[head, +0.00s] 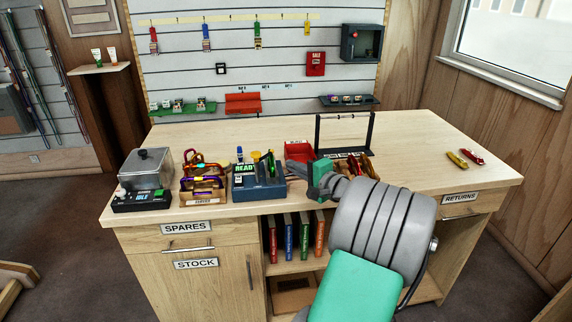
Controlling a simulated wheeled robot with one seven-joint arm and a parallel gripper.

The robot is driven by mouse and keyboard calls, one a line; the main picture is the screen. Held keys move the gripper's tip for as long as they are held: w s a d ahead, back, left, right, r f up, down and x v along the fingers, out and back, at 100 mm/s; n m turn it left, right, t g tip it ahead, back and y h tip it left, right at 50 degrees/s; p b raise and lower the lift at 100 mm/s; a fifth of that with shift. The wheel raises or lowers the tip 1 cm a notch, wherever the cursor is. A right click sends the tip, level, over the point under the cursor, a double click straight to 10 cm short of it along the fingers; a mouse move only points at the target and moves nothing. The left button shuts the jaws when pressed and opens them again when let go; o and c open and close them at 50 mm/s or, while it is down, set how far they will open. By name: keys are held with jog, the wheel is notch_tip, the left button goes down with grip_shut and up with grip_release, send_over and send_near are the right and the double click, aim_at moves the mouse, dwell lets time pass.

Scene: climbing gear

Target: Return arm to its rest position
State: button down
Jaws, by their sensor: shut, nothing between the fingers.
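My arm reaches up from the lower right of the head view, and its grey and green links cover part of the bench front. My gripper (291,166) is at the arm's far end, over the front middle of the wooden bench (235,142). It is shut with nothing seen in it. It appears just right of the blue-grey holder (262,193) and in front of the red tray (299,149). Whether it touches either one cannot be told.
Left of the gripper stand a box of carabiners (203,196) and a clear-lidded machine (145,178). A black frame (344,117) stands behind the arm. Two carabiners (464,158) lie at the right. The bench's back left is clear. A slatted wall holds gear.

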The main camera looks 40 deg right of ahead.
jog(key=s+d, duration=0.1)
jog(key=s, duration=0.6)
jog(key=shift+d+r, duration=0.4)
